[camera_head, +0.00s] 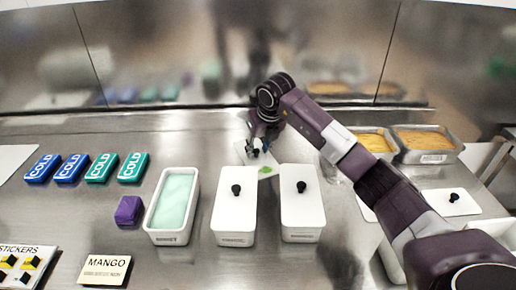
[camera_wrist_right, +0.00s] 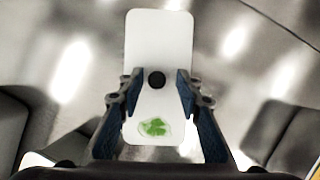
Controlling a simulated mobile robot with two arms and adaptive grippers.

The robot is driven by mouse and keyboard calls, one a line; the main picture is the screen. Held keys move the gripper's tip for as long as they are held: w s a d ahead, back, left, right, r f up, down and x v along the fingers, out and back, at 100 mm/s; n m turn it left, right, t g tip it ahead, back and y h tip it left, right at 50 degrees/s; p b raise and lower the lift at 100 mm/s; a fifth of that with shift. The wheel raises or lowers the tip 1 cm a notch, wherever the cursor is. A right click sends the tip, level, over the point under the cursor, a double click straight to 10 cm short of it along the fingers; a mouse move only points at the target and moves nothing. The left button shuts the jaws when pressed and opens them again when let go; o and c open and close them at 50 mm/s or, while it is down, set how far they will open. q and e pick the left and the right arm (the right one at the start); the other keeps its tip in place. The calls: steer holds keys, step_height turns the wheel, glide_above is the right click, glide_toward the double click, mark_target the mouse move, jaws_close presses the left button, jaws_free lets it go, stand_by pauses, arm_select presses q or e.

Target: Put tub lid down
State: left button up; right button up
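A white tub lid (camera_head: 246,156) with a black knob appears to lie flat on the steel counter, behind two lidded tubs. It also shows in the right wrist view (camera_wrist_right: 159,40), with a green mark near its lower end. My right gripper (camera_head: 259,153) is over the lid. In the right wrist view, its fingers (camera_wrist_right: 157,88) are apart, with the knob (camera_wrist_right: 157,80) between them and gaps on both sides. An open white tub (camera_head: 149,221) of mint-green contents stands at front left. My left gripper is not in view.
Two white lidded tubs (camera_head: 234,218) (camera_head: 301,212) stand in front of the lid. Blue and green COLD packs (camera_head: 72,168) and a purple block (camera_head: 129,210) are at left. Metal pans of yellow contents (camera_head: 424,140) are at right. The counter behind the open tub is clear.

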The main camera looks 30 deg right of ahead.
steer(key=shift+r, duration=0.1)
steer(key=shift+r, duration=0.3)
steer(key=p+v, duration=0.7)
steer(key=v, duration=0.4)
steer(key=shift+s+r+p, duration=0.25)
steer(key=shift+p, duration=0.15)
